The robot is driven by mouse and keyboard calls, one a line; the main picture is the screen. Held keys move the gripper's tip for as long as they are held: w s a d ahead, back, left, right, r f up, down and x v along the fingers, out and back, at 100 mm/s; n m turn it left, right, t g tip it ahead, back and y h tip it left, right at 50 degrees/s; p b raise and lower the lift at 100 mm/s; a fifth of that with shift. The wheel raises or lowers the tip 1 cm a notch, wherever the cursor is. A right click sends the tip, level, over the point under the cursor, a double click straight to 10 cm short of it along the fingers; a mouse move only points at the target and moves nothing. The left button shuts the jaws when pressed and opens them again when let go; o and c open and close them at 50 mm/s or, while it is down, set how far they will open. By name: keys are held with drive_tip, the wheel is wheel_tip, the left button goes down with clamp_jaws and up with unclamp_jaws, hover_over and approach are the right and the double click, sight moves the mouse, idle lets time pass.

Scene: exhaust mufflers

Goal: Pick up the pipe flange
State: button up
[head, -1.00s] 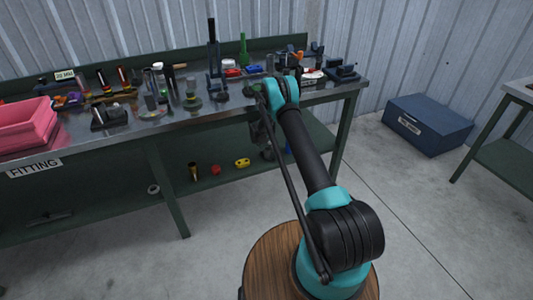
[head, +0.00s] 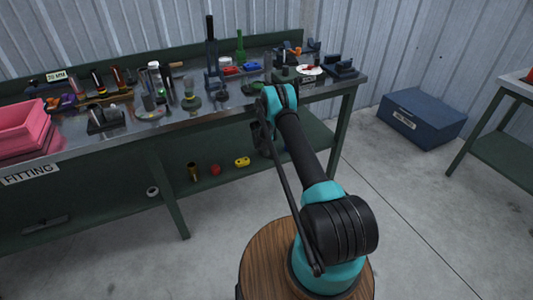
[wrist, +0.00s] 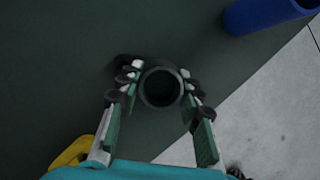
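In the wrist view a dark grey, round, hollow pipe piece (wrist: 160,88), which looks like the pipe flange, stands on the green lower shelf (wrist: 60,60). I see it from above, open end toward the camera. A dark edge beside it at upper left may be its base. My gripper (wrist: 160,92) is open, one finger on each side of the pipe, with narrow gaps between. In the head view my gripper (head: 262,138) is a dark shape under the bench top, partly behind my arm, and the flange cannot be made out there.
A blue cylinder (wrist: 262,14) lies at upper right in the wrist view. A yellow part (head: 242,161), a red part (head: 215,169) and a brass piece (head: 194,171) are on the lower shelf. The crowded bench top (head: 165,127) overhangs it. A blue box (head: 422,120) stands on the floor.

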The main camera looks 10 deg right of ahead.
clamp_jaws()
